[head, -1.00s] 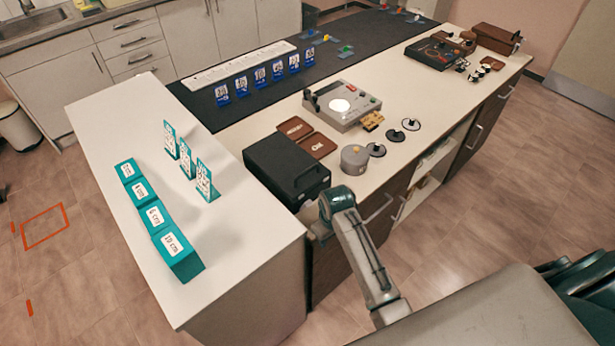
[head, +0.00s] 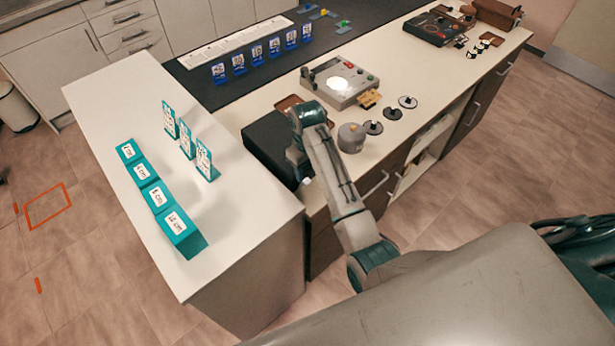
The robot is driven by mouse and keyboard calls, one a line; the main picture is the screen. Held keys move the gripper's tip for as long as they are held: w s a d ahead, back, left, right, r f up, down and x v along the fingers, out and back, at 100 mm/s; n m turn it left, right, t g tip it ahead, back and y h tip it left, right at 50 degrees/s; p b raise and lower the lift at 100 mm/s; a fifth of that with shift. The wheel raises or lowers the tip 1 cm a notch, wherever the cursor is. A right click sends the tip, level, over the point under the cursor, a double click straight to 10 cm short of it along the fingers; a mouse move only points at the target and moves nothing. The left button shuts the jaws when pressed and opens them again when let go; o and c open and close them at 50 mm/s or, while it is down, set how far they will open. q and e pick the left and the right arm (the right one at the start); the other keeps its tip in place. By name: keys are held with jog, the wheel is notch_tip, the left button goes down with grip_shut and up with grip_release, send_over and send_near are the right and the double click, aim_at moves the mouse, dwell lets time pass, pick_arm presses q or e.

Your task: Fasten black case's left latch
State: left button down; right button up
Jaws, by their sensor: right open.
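The black case (head: 262,143) lies on the white counter, at the inner corner of the L. My right arm crosses its right part and hides much of its front and latches. I cannot make out the left latch. My right gripper (head: 301,178) points down at the case's front right side, near the counter's front edge. It is open, small and partly hidden by my wrist. I cannot tell whether it touches the case. My left gripper is out of view.
Teal blocks (head: 176,229) and teal cards (head: 205,160) stand on the left counter. A round grey container (head: 351,138) and dark discs (head: 373,128) sit right of my arm. A grey device (head: 340,82) and a mostly hidden brown case (head: 287,103) are behind.

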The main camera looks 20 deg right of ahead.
aim_at(306, 180)
jog(key=shift+f+p, duration=0.45)
jog(key=shift+f, duration=1.65)
jog(key=shift+c, duration=0.4)
grip_shut()
jog(key=shift+w+a+r+g, duration=0.2)
jog(key=shift+w+g, duration=0.15)
jog(key=shift+g, duration=0.15)
jog(key=shift+w+a+r+g+h, duration=0.15)
jog(key=shift+w+g+h, duration=0.2)
jog(key=shift+w+g, duration=0.3)
jog(key=shift+w+a+g+h, duration=0.15)
jog(key=shift+w+g+h, duration=0.25)
jog(key=shift+g, duration=0.45)
jog(key=shift+o, duration=0.4)
grip_release()
